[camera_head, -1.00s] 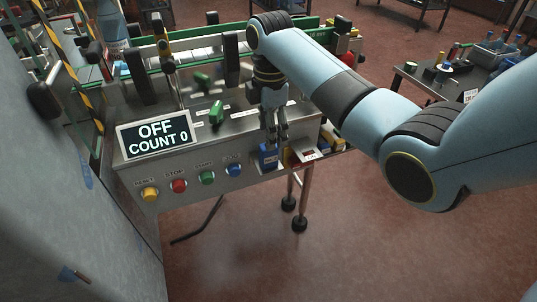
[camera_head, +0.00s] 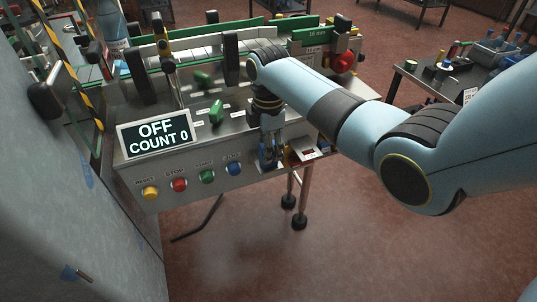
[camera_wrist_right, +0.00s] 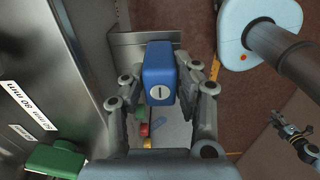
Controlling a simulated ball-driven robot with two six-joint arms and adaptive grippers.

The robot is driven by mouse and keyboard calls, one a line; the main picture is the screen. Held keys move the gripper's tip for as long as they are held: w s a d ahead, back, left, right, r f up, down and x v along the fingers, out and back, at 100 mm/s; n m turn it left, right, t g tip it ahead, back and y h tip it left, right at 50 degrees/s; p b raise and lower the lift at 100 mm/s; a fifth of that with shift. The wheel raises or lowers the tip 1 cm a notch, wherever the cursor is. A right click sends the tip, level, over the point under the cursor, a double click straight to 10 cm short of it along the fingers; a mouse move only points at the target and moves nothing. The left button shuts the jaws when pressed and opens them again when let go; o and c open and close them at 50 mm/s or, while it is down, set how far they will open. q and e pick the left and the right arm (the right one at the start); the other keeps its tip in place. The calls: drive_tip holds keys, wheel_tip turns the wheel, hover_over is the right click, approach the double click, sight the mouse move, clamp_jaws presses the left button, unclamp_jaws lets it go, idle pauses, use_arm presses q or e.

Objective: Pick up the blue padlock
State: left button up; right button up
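The blue padlock (camera_wrist_right: 160,70) shows in the right wrist view as an upright-looking blue block with a key slot in its face. In the head view the padlock (camera_head: 267,161) is at the front edge of the machine panel, partly hidden by my right gripper (camera_head: 270,152). My right gripper (camera_wrist_right: 163,84) has its fingers on either side of the padlock, with narrow gaps seeming to remain. What looks like my left gripper (camera_wrist_right: 298,138) is at the right edge of the wrist view; its finger state is unclear. It is not seen in the head view.
The panel has a display (camera_head: 156,135), a blue button (camera_head: 234,169) left of the padlock and a green knob (camera_head: 216,112). Open floor lies in front.

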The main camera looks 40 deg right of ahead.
clamp_jaws()
drive_tip(key=shift+r, duration=0.15)
